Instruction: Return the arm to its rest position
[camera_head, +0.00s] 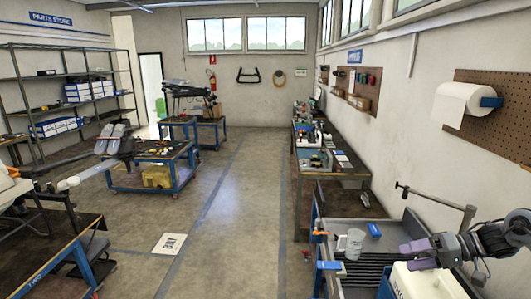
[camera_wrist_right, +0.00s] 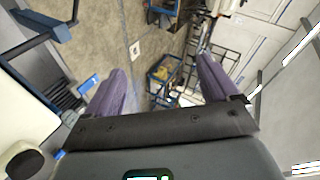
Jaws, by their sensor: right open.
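My right gripper (camera_head: 408,256) is at the lower right of the head view, above a white container (camera_head: 432,283) at the right-hand cart. Its two purple fingers are spread apart with nothing between them. In the right wrist view my right gripper (camera_wrist_right: 162,82) also shows open and empty, with the floor and a blue-framed cart far beyond the fingers.
A grey-topped cart (camera_head: 352,231) holds a translucent cup (camera_head: 355,243) and a blue item (camera_head: 374,230). A T-handled bar (camera_head: 430,200) stands up behind my gripper. A paper roll (camera_head: 460,102) hangs on the right wall. The central floor (camera_head: 245,225) is clear.

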